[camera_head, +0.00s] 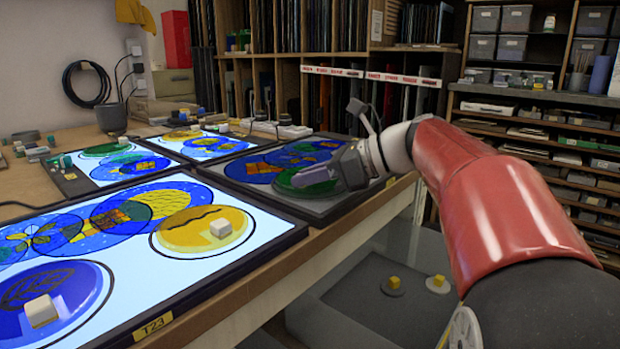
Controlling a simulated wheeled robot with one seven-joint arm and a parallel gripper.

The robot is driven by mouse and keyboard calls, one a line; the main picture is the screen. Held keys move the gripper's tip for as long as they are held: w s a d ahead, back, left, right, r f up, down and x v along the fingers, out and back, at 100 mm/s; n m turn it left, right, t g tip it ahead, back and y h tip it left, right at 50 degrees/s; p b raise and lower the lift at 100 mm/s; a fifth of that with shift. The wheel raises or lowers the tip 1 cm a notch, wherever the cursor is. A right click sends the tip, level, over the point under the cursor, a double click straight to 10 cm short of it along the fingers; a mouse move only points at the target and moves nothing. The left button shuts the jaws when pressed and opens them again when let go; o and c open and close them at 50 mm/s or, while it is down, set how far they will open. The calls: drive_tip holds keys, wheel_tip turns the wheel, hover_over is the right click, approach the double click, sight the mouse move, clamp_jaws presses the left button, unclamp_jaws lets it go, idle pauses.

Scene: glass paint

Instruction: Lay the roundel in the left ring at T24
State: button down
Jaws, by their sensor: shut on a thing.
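My gripper (318,176) reaches in from the right, low over a dark, unlit panel (345,204) on the far right of the bench. It is shut on a green roundel (290,188), which lies flat at or just above the panel's right part. The fingers hide the grip point, and I cannot tell whether the roundel touches the panel. Blue painted rings (249,170) with an orange patch lie to its left on the same panel. No T24 label is readable, and the ring beneath the roundel is hidden.
The lit near panel, labelled T23 (153,326), holds a blue roundel (75,284) and a yellow roundel (184,237) with pale blocks. Lit panels (84,180) stand behind. Two discs with yellow blocks (394,282) sit low right. Shelves (540,120) fill the back.

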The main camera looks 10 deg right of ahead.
drive_tip(key=c, duration=1.3)
unclamp_jaws()
drive_tip(key=shift+f, duration=0.1)
drive_tip(key=shift+r, duration=0.2)
drive_tip(key=p+v, duration=0.1)
drive_tip(key=v, duration=1.1)
